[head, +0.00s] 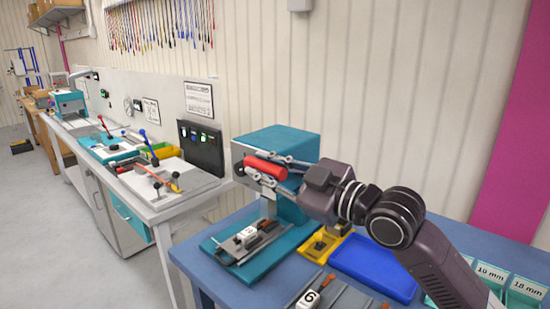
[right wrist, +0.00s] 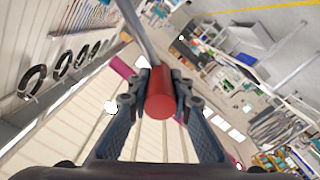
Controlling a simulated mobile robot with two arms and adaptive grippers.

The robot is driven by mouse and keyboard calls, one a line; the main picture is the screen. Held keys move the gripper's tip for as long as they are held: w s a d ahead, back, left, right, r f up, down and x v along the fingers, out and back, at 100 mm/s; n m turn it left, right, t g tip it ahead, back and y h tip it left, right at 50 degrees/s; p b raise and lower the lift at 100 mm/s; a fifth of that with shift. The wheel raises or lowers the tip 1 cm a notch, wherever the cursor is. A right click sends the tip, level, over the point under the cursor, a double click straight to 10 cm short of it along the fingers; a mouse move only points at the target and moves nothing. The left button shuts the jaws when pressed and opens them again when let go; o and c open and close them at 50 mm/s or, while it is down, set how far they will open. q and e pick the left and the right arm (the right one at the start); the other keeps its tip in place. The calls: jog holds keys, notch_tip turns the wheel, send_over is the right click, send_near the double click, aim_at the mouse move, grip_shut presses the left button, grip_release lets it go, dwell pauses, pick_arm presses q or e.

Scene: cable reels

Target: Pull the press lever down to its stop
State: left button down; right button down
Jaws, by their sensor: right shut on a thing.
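The teal press (head: 278,150) stands on the blue table, with a flat teal base (head: 262,252) in front. Its lever ends in a red handle (head: 265,168) at the upper part of the press's left side. My right gripper (head: 272,170) is shut on the red handle. In the right wrist view the red handle (right wrist: 160,100) sits between the two fingers, with the metal lever rod (right wrist: 140,35) running away from it. A block marked with a number (head: 246,237) lies in the fixture on the base. My left gripper does not show.
A blue tray (head: 374,266) and a yellow bin (head: 320,243) stand right of the press base. A block marked 6 (head: 308,299) sits on a grey fixture at the table's front. Labelled teal bins (head: 525,290) are at the right. A white bench (head: 165,203) stands to the left.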

notch_tip(320, 180, down, 8)
jog(key=s+a+n+b, duration=0.1)
jog(key=n+b, duration=0.2)
jog(key=n, duration=0.1)
jog(key=shift+s+r+b, duration=0.2)
jog(key=shift+s+b, duration=0.1)
jog(key=shift+s, duration=0.05)
jog(key=shift+a+f, duration=0.15)
jog(key=c, duration=2.2)
grip_release()
jog(key=o, duration=0.5)
jog(key=shift+c, duration=0.2)
jog(key=v, duration=1.2)
